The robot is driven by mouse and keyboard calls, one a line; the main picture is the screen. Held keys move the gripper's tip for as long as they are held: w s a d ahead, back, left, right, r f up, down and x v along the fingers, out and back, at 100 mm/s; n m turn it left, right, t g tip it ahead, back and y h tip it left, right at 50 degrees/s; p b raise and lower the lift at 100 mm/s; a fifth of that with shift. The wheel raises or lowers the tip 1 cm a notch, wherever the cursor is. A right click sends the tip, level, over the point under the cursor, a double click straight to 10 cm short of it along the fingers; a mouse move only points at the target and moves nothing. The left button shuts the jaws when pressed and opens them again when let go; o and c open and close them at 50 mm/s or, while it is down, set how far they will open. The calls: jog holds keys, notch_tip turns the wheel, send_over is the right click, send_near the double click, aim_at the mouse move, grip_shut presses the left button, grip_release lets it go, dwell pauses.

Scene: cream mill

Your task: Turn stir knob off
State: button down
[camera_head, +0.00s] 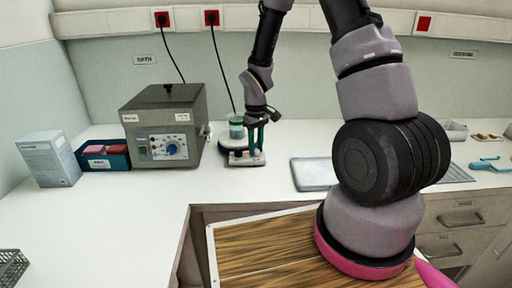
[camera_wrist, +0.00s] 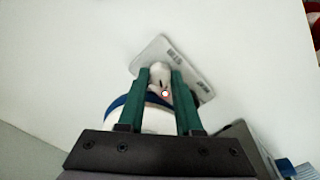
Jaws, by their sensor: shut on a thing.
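The stirrer (camera_head: 236,160) is a small white unit on the counter, right of the grey box device. In the wrist view its pale front panel (camera_wrist: 178,50) shows beyond the fingers. A beaker (camera_head: 236,131) with a green band stands on it. My gripper (camera_head: 258,150) reaches down at the stirrer's front right. In the wrist view its two green fingers (camera_wrist: 161,85) are shut on a whitish stir knob (camera_wrist: 160,73) with a dark pointer mark. A red-and-white dot shows beside the knob. In the head view the fingers hide the knob.
A grey box device (camera_head: 165,125) with a blue dial stands close left of the stirrer. Further left are a blue tray (camera_head: 102,160) and a white carton (camera_head: 51,159). A shallow pale tray (camera_head: 314,174) lies to the right.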

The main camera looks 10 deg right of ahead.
aim_at(256, 150)
jog(key=n, duration=1.2)
jog(key=shift+n, duration=0.4)
dwell(0.3)
jog(key=c, duration=0.6)
grip_release()
notch_tip(256, 150, up, 11)
jog(key=shift+f, duration=0.1)
